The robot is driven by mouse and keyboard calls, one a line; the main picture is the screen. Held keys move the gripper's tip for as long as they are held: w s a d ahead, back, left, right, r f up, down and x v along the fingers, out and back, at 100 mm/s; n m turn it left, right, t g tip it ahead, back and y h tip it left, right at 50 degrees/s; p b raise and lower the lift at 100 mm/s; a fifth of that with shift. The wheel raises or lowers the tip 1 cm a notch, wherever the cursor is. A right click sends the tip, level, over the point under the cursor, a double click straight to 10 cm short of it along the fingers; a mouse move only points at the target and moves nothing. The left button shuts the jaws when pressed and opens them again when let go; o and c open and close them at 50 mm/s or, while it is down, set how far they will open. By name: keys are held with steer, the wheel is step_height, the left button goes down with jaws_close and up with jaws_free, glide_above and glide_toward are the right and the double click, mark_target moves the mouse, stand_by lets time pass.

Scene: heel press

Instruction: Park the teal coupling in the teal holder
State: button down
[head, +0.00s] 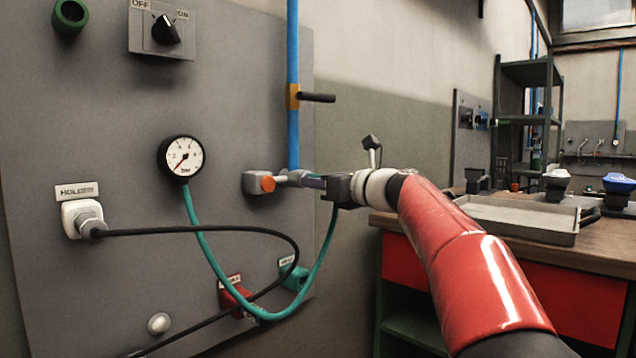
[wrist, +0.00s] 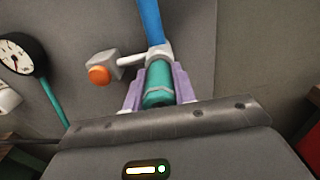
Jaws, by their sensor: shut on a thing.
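My gripper (head: 314,182) is at the foot of the blue pipe, by the panel's right edge. Its purple fingers (wrist: 158,92) are shut on the teal coupling (wrist: 158,84), which lies between them in the wrist view. The coupling's far end meets the grey metal fitting (wrist: 157,52) under the pipe; I cannot tell whether it is locked on. In the head view the fingers mostly hide the coupling, and its teal hose (head: 262,314) loops down and back to the gauge. The labelled teal holder (head: 295,278) is low on the panel, below my gripper, and looks empty.
An orange button (head: 267,184) on a grey block is just left of the fitting. A red holder (head: 237,297) is left of the teal one. A black cable (head: 210,231) crosses the hose. The pressure gauge (head: 181,157) is on the panel. A workbench (head: 480,223) stands right.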

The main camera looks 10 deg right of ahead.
steer(key=shift+s, duration=0.1)
steer(key=shift+b+v, duration=0.9)
steer(key=shift+v, duration=2)
steer(key=shift+s+d, duration=0.15)
steer(key=shift+d, duration=0.05)
step_height(320, 180, down, 24)
steer(key=b, duration=1.3)
steer(key=shift+a, duration=0.1)
steer(key=shift+p+x, duration=0.75)
steer(key=shift+x, duration=1.65)
